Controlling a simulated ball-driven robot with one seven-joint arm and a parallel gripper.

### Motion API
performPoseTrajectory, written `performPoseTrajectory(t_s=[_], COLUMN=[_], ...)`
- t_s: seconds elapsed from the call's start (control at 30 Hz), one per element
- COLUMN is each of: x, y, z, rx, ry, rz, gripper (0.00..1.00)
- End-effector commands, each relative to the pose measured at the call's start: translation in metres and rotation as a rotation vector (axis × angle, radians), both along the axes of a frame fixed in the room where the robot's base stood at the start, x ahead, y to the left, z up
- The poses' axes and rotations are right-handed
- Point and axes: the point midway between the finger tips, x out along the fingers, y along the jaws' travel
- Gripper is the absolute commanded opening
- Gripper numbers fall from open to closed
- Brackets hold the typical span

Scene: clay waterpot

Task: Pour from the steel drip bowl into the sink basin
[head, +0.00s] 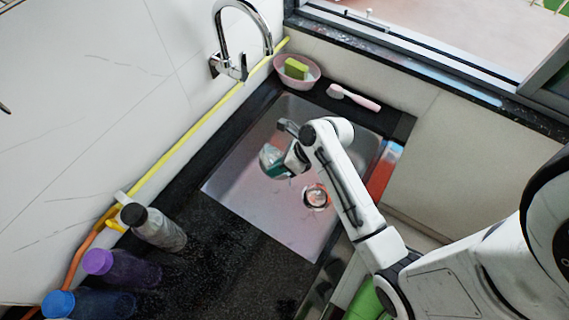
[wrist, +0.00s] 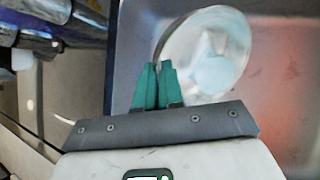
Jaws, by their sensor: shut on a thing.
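The steel drip bowl (head: 270,161) is held over the sink basin (head: 234,184) in the head view and looks tilted there. My gripper (head: 288,163) is at its right side and partly covers it. In the wrist view, my gripper's green fingers (wrist: 157,72) are shut on the near left rim of the bowl (wrist: 232,40). A pale blue-white patch shows inside the bowl; I cannot tell whether it is liquid or reflection. The pinkish steel basin (wrist: 290,95) lies beneath and beyond it. No stream of liquid is visible.
The drain (head: 316,196) shows in the basin floor. A chrome faucet (head: 238,40) rises at the back left. A pink dish with a sponge (head: 296,68) and a pink brush (head: 352,97) lie behind the sink. Several bottles, one purple-capped (head: 120,268), stand at the front left.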

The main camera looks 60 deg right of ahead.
Motion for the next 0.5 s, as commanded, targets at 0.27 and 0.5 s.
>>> performPoseTrajectory(t_s=[0.27, 0.5], x=[-0.0010, -0.0037], y=[-0.0025, -0.0080], z=[0.0008, 0.0035], rx=[0.021, 0.083], ry=[-0.010, -0.044], rz=[-0.002, -0.003], gripper=[0.00, 0.00])
